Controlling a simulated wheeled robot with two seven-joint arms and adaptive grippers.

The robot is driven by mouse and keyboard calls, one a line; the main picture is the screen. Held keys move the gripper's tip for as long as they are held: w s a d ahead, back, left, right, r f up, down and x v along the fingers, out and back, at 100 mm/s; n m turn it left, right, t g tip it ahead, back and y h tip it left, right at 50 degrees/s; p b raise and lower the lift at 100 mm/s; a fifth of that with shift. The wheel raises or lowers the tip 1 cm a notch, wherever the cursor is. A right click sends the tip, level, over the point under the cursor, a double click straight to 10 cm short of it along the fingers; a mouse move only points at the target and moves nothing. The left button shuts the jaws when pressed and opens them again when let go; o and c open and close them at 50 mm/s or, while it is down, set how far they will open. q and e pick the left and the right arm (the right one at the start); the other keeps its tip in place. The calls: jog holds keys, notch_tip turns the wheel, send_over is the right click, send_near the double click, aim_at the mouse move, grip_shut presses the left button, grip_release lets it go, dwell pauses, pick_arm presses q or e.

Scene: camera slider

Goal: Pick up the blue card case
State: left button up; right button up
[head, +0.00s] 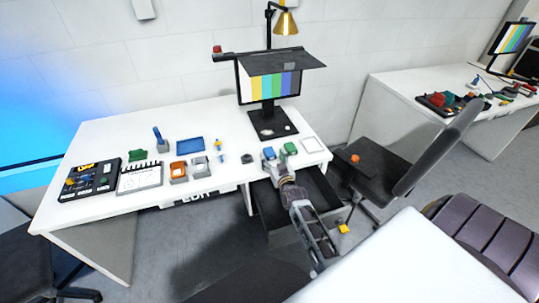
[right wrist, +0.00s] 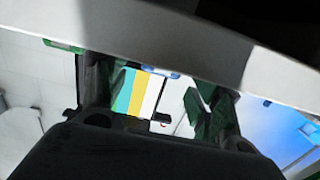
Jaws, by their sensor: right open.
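A small blue case (head: 269,153) lies near the front right of the white desk, beside a green case (head: 291,149). A blue piece (right wrist: 160,72) that looks like the same case shows at the desk edge in the right wrist view, which is upside down. It appears between my spread fingers. My right gripper (head: 272,165) is open at the desk's front edge, just in front of the blue case. Its fingers also show in the right wrist view (right wrist: 155,100), with nothing between them. The fingertips are too small in the head view to tell any contact. My left gripper is not in view.
An open dark drawer (head: 318,190) lies below my right gripper. The monitor (head: 270,87) stands behind the cases. A blue tray (head: 190,145), orange holders and a clapperboard (head: 140,177) are further left. A dark chair (head: 375,180) stands on the right.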

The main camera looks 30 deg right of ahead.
aim_at(271, 153)
jog(key=shift+x, duration=1.15)
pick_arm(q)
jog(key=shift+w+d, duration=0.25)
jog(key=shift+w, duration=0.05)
pick_arm(e)
jog(key=shift+w+d, duration=0.1)
jog(key=shift+w, duration=0.4)
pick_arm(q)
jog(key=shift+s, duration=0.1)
pick_arm(e)
jog(key=c, duration=1.1)
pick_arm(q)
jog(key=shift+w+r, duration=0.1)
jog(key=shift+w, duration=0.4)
pick_arm(e)
jog(key=shift+c, duration=0.2)
jog(key=shift+r, duration=0.9)
notch_tip(271, 153, up, 7)
jog(key=shift+f+p, duration=0.1)
jog(key=shift+p, duration=0.45)
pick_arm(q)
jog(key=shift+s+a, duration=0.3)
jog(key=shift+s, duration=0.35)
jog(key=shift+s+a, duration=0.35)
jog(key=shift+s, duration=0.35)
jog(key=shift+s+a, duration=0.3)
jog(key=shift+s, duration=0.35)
pick_arm(e)
jog(key=shift+r, duration=0.7)
